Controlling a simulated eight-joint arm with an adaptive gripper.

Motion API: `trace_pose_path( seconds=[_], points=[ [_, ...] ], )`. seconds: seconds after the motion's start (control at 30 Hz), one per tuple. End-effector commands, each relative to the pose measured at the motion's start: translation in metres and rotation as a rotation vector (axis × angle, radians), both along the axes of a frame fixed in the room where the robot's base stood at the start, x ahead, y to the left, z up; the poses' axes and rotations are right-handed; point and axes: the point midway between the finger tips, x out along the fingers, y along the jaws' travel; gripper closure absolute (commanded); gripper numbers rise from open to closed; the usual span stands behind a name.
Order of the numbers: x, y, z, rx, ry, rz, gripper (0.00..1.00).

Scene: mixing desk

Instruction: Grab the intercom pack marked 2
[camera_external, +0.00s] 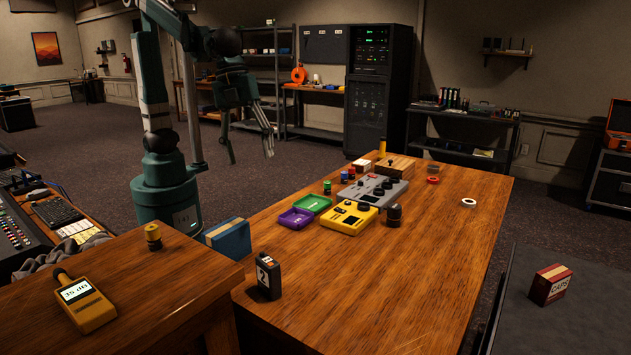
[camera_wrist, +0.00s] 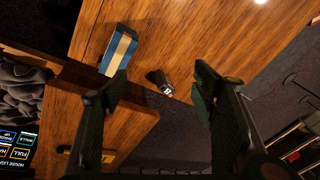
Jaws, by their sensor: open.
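The intercom pack marked 2 (camera_external: 268,276) is a small black box with a white label and orange marks. It stands upright near the front left corner of the wooden desk (camera_external: 400,290). In the wrist view the pack (camera_wrist: 160,82) lies between and beyond the fingers, seen from above. My gripper (camera_external: 249,148) is open and empty, raised in the air above and behind the desk's left side. The gripper's fingers also show in the wrist view (camera_wrist: 160,92), spread wide, apart from the pack.
A blue box (camera_external: 229,239) with a tan stripe is close to the pack's left. A yellow device (camera_external: 349,218) and trays stand further back. Desk right of the pack is clear.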

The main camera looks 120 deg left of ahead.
Motion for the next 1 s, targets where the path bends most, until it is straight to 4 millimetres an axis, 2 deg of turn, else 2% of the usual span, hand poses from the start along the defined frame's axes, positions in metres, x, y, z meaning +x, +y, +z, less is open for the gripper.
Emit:
trace_pose_path(
  seconds=[0.47,1.0],
  points=[
    [0.067,-0.04,-0.016,0.064,0.083,-0.264,0.41],
    [0.131,-0.089,-0.056,0.115,0.176,-0.567,0.41]
  ],
)
